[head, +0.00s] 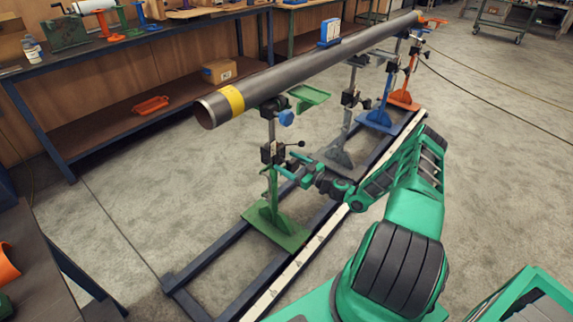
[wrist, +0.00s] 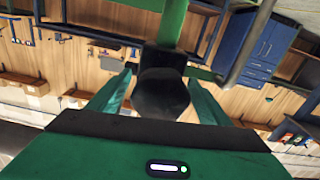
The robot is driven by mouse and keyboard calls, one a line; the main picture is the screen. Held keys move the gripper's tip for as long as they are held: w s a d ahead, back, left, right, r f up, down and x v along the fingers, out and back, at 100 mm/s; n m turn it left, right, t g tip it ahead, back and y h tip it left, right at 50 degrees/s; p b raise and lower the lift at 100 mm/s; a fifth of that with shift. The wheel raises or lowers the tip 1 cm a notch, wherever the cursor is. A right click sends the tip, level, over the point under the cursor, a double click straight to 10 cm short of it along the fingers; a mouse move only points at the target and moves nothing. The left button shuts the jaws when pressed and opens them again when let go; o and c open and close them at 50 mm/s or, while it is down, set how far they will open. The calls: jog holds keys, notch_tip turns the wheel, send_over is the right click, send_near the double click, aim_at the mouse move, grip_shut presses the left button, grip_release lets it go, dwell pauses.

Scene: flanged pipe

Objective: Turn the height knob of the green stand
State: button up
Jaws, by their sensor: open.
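The green stand (head: 277,228) is at the near end of the pipe, with a green foot plate, an upright post and a black clamp block (head: 270,152) partway up. A black lever with a ball end (head: 301,144) sticks out of the block. My gripper (head: 287,172) is at the post just below this lever. In the wrist view, a dark faceted knob (wrist: 162,95) sits between my two green fingers, which are open on either side of it. I cannot tell whether either finger touches it. The green post (wrist: 172,22) shows behind the knob.
A long grey pipe (head: 320,65) with a yellow band lies across the stands. Grey, blue (head: 380,118) and orange (head: 404,98) stands follow along the floor rails. A workbench (head: 120,50) runs behind; the floor at left is clear.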

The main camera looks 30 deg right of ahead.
jog(key=shift+w, duration=0.2)
jog(key=c, duration=1)
jog(key=shift+c, duration=0.2)
jog(key=shift+m, duration=0.3)
jog(key=m, duration=1.2)
jog(key=shift+d+f+m, duration=0.1)
jog(key=shift+d+m, duration=0.05)
jog(key=shift+m, duration=1.85)
